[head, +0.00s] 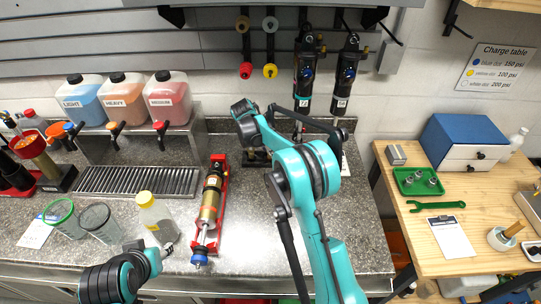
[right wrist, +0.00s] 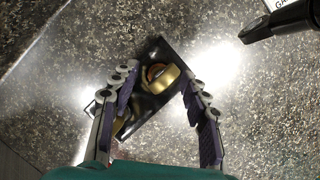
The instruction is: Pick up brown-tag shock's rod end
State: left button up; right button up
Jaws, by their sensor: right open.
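In the right wrist view my right gripper (right wrist: 158,92) is open, its fingers on either side of a dark block (right wrist: 152,108) on the speckled counter. A brass ring-shaped part (right wrist: 160,80) with a dark centre sits on the block, between the fingertips. I cannot tell whether the fingers touch it. No brown tag is readable on it. In the head view a gold-bodied shock (head: 210,199) lies in a red cradle (head: 219,213), with a blue piece (head: 200,260) at its near end. My left gripper (head: 166,250) is at the lower left; its jaws are unclear.
Two dark shocks (head: 304,72) (head: 346,72) hang upright at the back, close to my right arm. Fluid jugs (head: 167,99) stand on a rack at left. A bottle (head: 157,218) and cups (head: 99,222) stand near my left gripper. A wooden bench (head: 450,235) is at right.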

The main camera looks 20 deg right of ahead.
jog(key=shift+w+d+f, duration=0.1)
jog(key=shift+d+f, duration=0.2)
jog(key=shift+f, duration=0.25)
jog(key=shift+r, duration=0.1)
grip_shut()
